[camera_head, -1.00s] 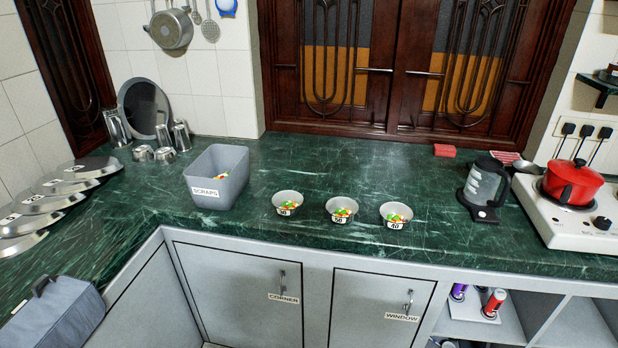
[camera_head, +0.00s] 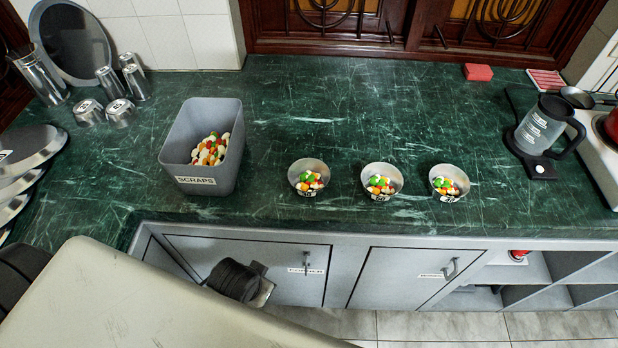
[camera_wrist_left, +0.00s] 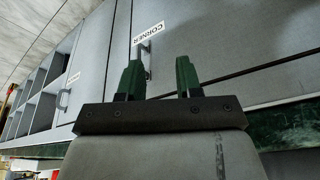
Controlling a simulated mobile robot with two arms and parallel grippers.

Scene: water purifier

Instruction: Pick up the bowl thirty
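Three small grey bowls with colourful pieces in them stand in a row on the green counter in the head view. The left one is bowl thirty (camera_head: 309,177); its tag read 30 in the earlier frame but is too small to read now. The middle bowl (camera_head: 382,182) and the right bowl (camera_head: 449,183) stand apart from it. My left gripper (camera_wrist_left: 158,62) is open and empty in the left wrist view, its fingers toward the cabinet front with the CORNER door. No bowl shows in that view. My right gripper is not in view.
A grey SCRAPS bin (camera_head: 205,155) with similar pieces stands left of the bowls. Steel cups (camera_head: 105,105) and plates are at the left. A jug (camera_head: 543,130) stands at the right. The counter's front edge lies just before the bowls; behind them is free room.

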